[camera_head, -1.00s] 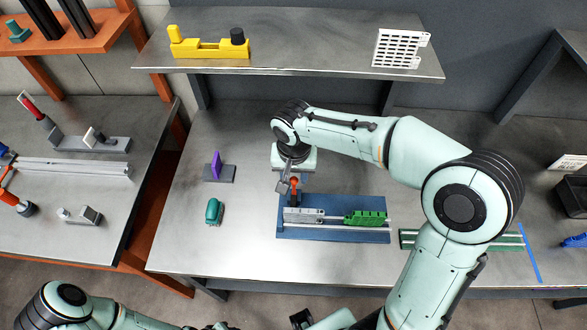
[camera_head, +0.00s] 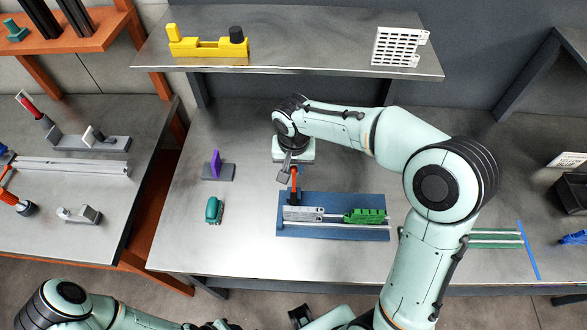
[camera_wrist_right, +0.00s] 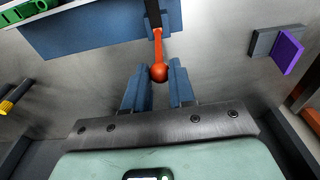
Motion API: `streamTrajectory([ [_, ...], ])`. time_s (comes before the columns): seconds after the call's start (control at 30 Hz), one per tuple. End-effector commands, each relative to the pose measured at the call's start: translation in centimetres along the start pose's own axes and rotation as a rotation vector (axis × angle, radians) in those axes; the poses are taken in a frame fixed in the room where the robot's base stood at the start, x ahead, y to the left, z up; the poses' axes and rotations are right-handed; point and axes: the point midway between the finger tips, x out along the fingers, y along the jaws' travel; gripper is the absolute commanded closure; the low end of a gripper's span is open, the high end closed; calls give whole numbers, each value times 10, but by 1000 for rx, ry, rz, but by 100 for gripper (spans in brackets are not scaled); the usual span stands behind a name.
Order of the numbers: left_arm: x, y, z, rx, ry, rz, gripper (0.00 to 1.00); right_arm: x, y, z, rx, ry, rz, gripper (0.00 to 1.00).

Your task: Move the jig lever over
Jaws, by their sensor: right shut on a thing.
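The blue jig plate (camera_head: 345,236) lies on the middle table with a grey block (camera_head: 302,214) and a green part (camera_head: 364,216) on it. The orange jig lever (camera_head: 294,178) stands at the plate's back left corner. My right gripper (camera_head: 284,176) is shut on the lever from behind the plate. In the right wrist view, the lever's orange ball knob (camera_wrist_right: 159,73) sits between the blue fingers of my right gripper (camera_wrist_right: 157,84), and the blue plate (camera_wrist_right: 90,25) is beyond. My left arm crosses the bottom left of the head view; its gripper is not seen.
A purple piece on a grey base (camera_head: 217,165) and a teal part (camera_head: 213,210) lie left of the plate. A shelf (camera_head: 300,40) with a yellow fixture (camera_head: 207,45) and a white grid (camera_head: 396,46) overhangs the back. The front left tabletop is clear.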

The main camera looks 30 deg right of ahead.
Motion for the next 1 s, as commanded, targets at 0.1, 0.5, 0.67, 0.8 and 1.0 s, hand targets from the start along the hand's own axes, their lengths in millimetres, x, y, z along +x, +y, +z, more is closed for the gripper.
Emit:
streamTrajectory([
  [0.1,-1,1,0,0,1,0,57,0,0,-4,0,5,-2,93],
  [0.5,-3,1,-1,0,2,1,57,2,0,-8,-1,3,-1,93],
  [0.67,-6,3,-3,1,4,1,57,6,0,-18,0,3,-1,93],
  [0.8,-10,5,-4,2,7,2,57,9,0,-27,0,3,-1,93],
  [1.0,-11,6,-5,3,7,3,57,12,0,-32,-1,3,-1,93],
])
